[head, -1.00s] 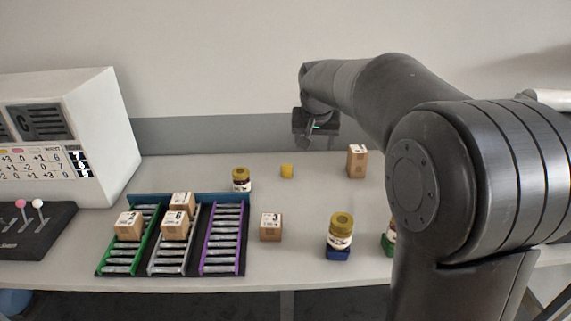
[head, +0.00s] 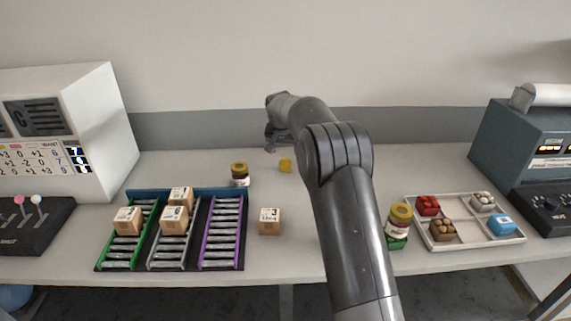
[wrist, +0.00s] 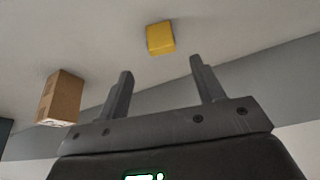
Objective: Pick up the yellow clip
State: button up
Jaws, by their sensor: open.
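The yellow clip (head: 285,166) is a small yellow block on the table, right of a yellow-lidded jar. It also shows in the wrist view (wrist: 160,38), at the top centre, ahead of the fingertips and apart from them. My gripper (wrist: 158,75) is open and empty, its two dark fingers spread. In the head view my gripper (head: 272,138) is above the back of the table, up and left of the clip. It is seen from behind and its fingers are hard to make out there.
The yellow-lidded jar (head: 240,175) stands close left of the clip. A cardboard box (wrist: 60,98) stands left in the wrist view. The roller rack (head: 224,236) with several boxes is at front left, a loose box (head: 270,221) beside it. A compartment tray (head: 465,242) is at right.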

aim_at(285, 160)
jog(key=x, duration=0.9)
jog(key=shift+a+f, duration=0.15)
jog(key=shift+a, duration=0.05)
jog(key=shift+c, duration=0.4)
jog(key=c, duration=1)
jog(key=shift+o, duration=0.2)
